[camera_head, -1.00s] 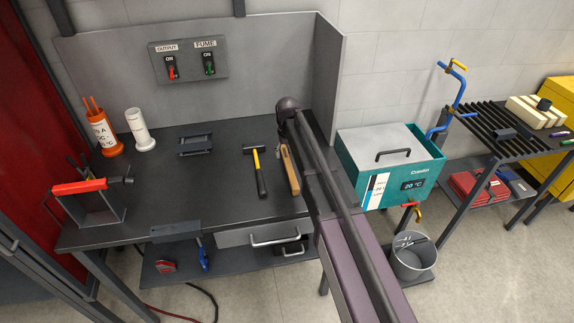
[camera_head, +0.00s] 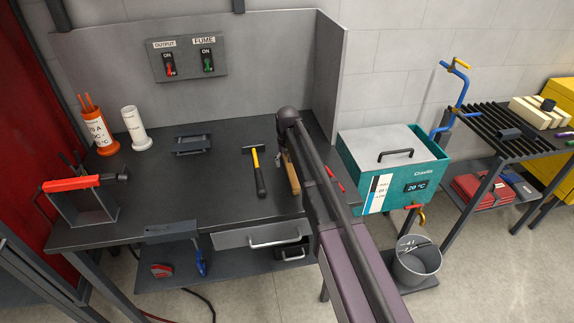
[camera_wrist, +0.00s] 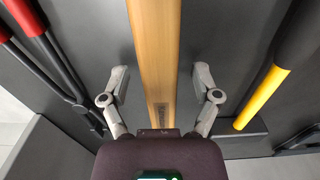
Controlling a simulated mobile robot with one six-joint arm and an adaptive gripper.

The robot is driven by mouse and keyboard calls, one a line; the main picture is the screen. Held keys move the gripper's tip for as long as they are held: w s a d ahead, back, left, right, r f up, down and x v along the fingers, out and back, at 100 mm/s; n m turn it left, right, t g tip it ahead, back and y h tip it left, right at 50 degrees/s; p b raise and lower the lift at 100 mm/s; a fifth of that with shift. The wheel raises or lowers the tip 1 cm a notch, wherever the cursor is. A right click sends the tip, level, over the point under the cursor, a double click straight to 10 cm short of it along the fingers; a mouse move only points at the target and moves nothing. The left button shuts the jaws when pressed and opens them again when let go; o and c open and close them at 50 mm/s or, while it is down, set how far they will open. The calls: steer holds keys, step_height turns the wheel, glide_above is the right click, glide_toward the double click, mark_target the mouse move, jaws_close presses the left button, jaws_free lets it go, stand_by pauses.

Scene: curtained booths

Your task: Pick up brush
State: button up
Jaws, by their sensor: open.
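The brush has a long, pale wooden handle (camera_head: 292,178) and lies on the dark bench top, partly hidden behind my arm in the head view. In the wrist view its wooden handle (camera_wrist: 155,40) runs down the middle of the picture. My gripper (camera_wrist: 160,78) is open, with one grey finger on each side of the handle and a gap on both sides. The near end of the brush is hidden by my gripper body, and I cannot make out bristles. My gripper is mostly hidden by my arm in the head view.
A hammer (camera_head: 257,170) with a yellow and black handle lies left of the brush. A red-handled tool (camera_wrist: 45,50) lies on the other side. A dark bracket (camera_head: 192,145) and orange canister (camera_head: 102,134) stand further left. A teal tank (camera_head: 393,175) stands right of the bench.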

stand_by(0.4)
jaws_close()
steer(key=shift+r, duration=0.1)
step_height(320, 180, up, 3)
steer(key=p, duration=0.3)
steer(key=shift+r, duration=0.1)
steer(key=s+d, duration=0.1)
steer(key=s, duration=0.4)
steer(key=s+d+r+p, duration=0.1)
steer(key=s, duration=0.4)
steer(key=s+d+p, duration=0.1)
steer(key=s, duration=0.4)
steer(key=shift+s+r, duration=0.3)
steer(key=shift+s, duration=0.1)
steer(key=c, duration=0.8)
jaws_free()
jaws_close()
